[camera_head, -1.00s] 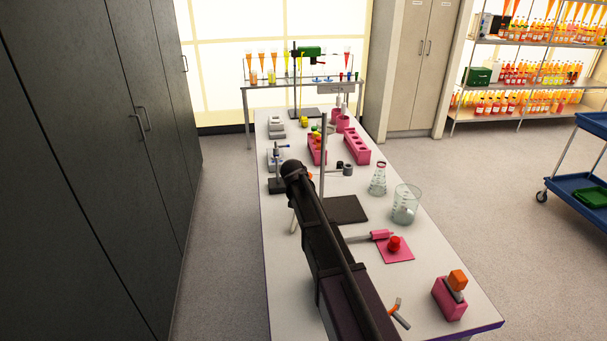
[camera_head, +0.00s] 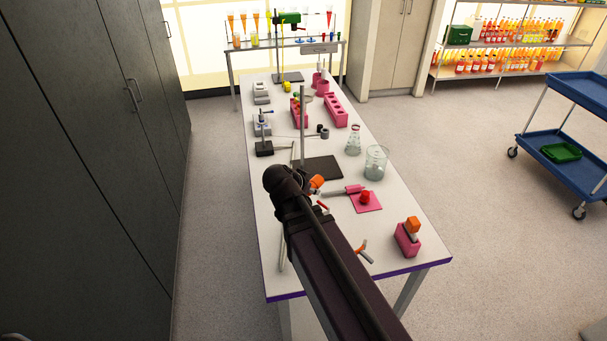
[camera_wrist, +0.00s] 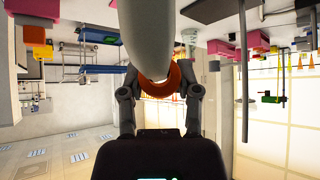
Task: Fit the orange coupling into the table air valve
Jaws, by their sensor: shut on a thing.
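The orange coupling (camera_wrist: 182,76) is between the two fingers of my gripper (camera_wrist: 160,88) in the wrist view. My gripper is shut on it. A large pale grey rounded part (camera_wrist: 150,35) reaches over it toward the camera and hides part of it; I cannot tell whether the two are joined. In the head view the orange coupling (camera_head: 317,182) shows just right of my dark arm end, above the white table (camera_head: 275,245). A small grey fitting with an orange lever (camera_head: 362,250), which looks like the table air valve, is near the front edge, apart from the coupling.
A pink block with an orange-topped piece (camera_head: 407,240) stands at the front right. A red piece lies on a pink mat (camera_head: 372,206). A stand with a black base (camera_head: 318,168) and upright rod, a beaker (camera_head: 376,162) and a flask (camera_head: 353,142) are farther back.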

